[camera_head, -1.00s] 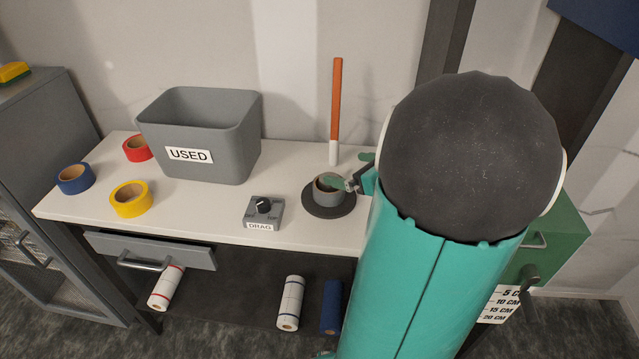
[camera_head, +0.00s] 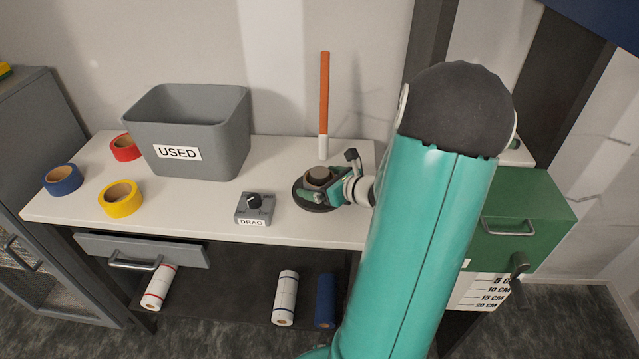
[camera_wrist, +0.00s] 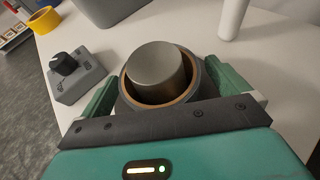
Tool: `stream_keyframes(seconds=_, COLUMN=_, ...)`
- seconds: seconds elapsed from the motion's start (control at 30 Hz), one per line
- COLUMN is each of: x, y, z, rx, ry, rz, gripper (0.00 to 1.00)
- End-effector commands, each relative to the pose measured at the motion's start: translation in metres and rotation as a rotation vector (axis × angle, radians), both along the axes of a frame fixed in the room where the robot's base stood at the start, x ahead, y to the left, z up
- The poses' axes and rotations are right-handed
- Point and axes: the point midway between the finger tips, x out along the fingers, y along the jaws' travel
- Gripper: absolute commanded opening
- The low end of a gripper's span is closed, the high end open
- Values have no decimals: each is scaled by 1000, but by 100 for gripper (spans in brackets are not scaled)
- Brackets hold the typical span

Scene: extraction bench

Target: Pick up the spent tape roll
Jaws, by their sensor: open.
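The spent tape roll, grey with a thin brown core (camera_wrist: 207,92), sits around a metal post (camera_wrist: 157,64) in the wrist view. In the head view the roll (camera_head: 318,174) is on a round dark base (camera_head: 299,197) on the white bench, partly hidden by my gripper. My gripper (camera_wrist: 165,92) is open, with one green finger on each side of the roll. I cannot tell whether the fingers touch it. In the head view my gripper (camera_head: 322,188) reaches in from the right, low at the roll.
A grey dial box marked DRAG (camera_head: 254,208) stands left of the roll. An orange and white stick (camera_head: 324,105) stands upright behind it. A grey bin marked USED (camera_head: 215,130) and red (camera_head: 124,147), blue (camera_head: 62,179) and yellow (camera_head: 120,198) rolls are farther left.

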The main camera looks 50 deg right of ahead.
Motion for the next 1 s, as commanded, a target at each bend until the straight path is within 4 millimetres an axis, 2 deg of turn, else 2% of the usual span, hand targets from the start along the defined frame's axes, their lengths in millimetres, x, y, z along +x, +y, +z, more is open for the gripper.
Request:
stream_keyframes(seconds=0.1, x=7, y=0, z=-2, rx=-1, ry=0, rz=0, gripper=100)
stream_keyframes(seconds=0.3, x=6, y=0, z=-2, rx=-1, ry=0, rz=0, gripper=98)
stream_keyframes(seconds=0.5, x=6, y=0, z=-2, rx=-1, ry=0, rz=0, gripper=59)
stream_keyframes(seconds=0.53, x=6, y=0, z=-2, rx=-1, ry=0, rz=0, gripper=55)
stream_keyframes(seconds=0.83, x=6, y=0, z=1, rx=-3, ry=0, rz=1, gripper=55)
stream_keyframes(seconds=1.0, x=6, y=0, z=21, rx=-6, ry=-1, rz=0, gripper=55)
